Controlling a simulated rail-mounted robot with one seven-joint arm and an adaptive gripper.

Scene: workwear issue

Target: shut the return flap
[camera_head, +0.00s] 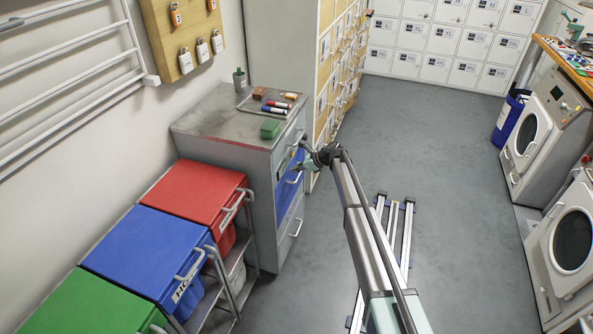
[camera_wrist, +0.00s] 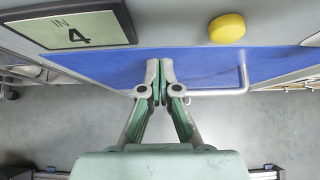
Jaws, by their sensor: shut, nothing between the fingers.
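The return flap appears to be the blue panel (camera_head: 286,205) on the front of the grey cabinet beside the wall. In the wrist view the blue flap (camera_wrist: 95,65) spans the picture, with a pale bar handle (camera_wrist: 243,82) at its right. My gripper (camera_head: 300,165) is in front of the cabinet's upper front. In the wrist view my gripper (camera_wrist: 160,70) is shut and empty, its fingertips over the blue flap, left of the handle. Whether they touch it I cannot tell. How far the flap stands open is also unclear.
Red (camera_head: 195,190) and blue (camera_head: 150,250) bins stand at left.

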